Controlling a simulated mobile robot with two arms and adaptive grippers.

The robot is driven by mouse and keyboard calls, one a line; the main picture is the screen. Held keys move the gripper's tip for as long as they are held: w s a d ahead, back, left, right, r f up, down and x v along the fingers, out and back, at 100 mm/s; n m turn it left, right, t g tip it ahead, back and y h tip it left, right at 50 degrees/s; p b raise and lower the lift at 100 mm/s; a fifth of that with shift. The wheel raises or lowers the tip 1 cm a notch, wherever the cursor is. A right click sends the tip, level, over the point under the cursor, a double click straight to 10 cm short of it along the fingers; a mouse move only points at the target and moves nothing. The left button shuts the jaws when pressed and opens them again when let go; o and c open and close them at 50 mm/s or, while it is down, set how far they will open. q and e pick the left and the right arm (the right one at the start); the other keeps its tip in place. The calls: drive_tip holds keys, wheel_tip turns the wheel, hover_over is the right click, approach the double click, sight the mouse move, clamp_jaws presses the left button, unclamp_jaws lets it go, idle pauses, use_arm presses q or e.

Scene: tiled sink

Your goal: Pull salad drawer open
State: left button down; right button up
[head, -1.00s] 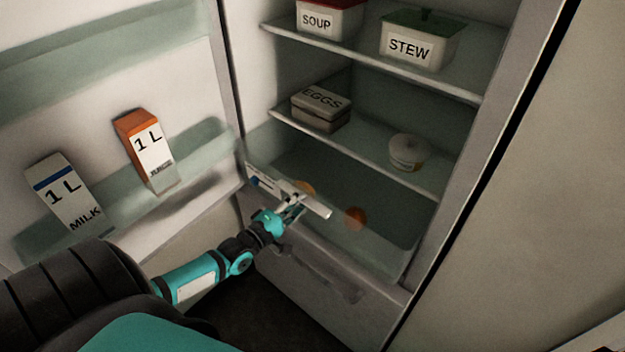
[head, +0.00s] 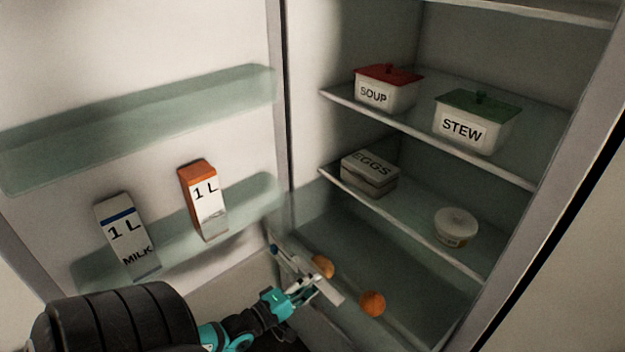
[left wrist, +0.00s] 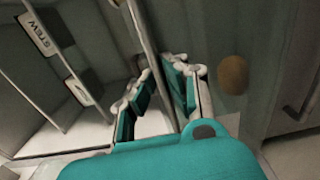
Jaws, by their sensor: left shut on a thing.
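The salad drawer (head: 360,322) is the clear, greenish bin low in the fridge. A pale strip-like handle (head: 330,289) runs along its front top edge. One orange (head: 324,265) lies just behind the handle and another orange (head: 372,303) lies to its right. My left gripper (head: 303,285) is at the handle, shut on it and hiding its middle. In the left wrist view the handle (left wrist: 143,30) runs down between the fingers of the left gripper (left wrist: 160,80), and one orange (left wrist: 232,74) shows to the right. My right gripper is out of view.
The fridge door stands open at left, with a milk carton (head: 128,240) and an orange-topped carton (head: 204,203) in its rack. A soup box (head: 385,92), a stew box (head: 475,125), an egg box (head: 369,175) and a round tub (head: 456,228) stand on shelves above.

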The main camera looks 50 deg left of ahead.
use_arm(q)
drive_tip(key=c, duration=1.4)
unclamp_jaws()
drive_tip(key=shift+c, duration=0.2)
drive_tip(key=shift+s, duration=0.1)
drive_tip(key=s+a, duration=0.1)
drive_tip(key=s, duration=1)
drive_tip(key=shift+s, duration=0.4)
drive_tip(key=shift+f, duration=0.1)
